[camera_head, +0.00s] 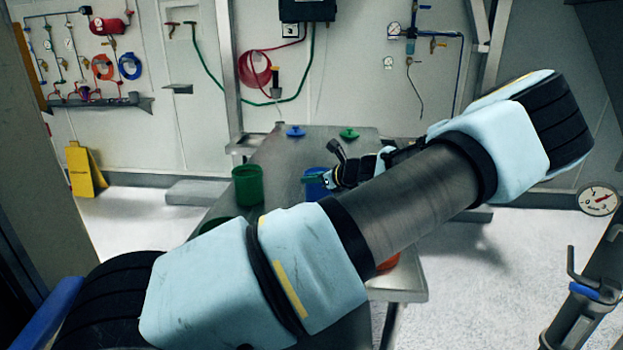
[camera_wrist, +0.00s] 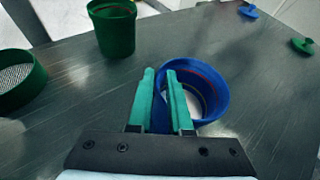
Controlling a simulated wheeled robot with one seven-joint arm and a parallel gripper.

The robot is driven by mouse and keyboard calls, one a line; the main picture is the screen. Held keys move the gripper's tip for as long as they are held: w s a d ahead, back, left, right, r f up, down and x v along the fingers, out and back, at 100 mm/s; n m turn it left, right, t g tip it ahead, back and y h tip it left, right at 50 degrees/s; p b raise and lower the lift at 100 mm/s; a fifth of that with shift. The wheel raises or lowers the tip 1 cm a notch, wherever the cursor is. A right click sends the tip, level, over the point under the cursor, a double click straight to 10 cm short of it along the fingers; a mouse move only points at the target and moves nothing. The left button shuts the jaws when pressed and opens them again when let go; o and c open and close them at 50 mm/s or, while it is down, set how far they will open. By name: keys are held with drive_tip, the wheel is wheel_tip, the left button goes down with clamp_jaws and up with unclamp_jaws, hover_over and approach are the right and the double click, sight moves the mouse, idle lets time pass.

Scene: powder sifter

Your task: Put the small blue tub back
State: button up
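The small blue tub (camera_wrist: 218,112) is at the centre right of the wrist view, its round mouth facing me and a pale patch inside. My gripper (camera_wrist: 160,72) has its two green fingers at the tub's left side. Blue wall shows between them, and the right finger overlaps the mouth. I cannot tell whether the fingers press on the wall. In the head view, the tub (camera_head: 316,190) is partly hidden behind my gripper (camera_head: 312,180) and arm. I cannot tell whether it rests on the table.
A green tub (camera_wrist: 113,35) stands left of the blue one on the grey metal table (camera_wrist: 72,80). A green ring with mesh (camera_wrist: 22,88) lies farther left. A blue lid (camera_wrist: 250,12) and a green lid (camera_wrist: 302,46) lie at the right. An orange object (camera_head: 388,263) is mostly hidden.

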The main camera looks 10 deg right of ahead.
drive_tip(key=o, duration=0.3)
drive_tip(key=shift+r, duration=0.25)
drive_tip(key=b+v, duration=0.3)
drive_tip(key=v, duration=0.9)
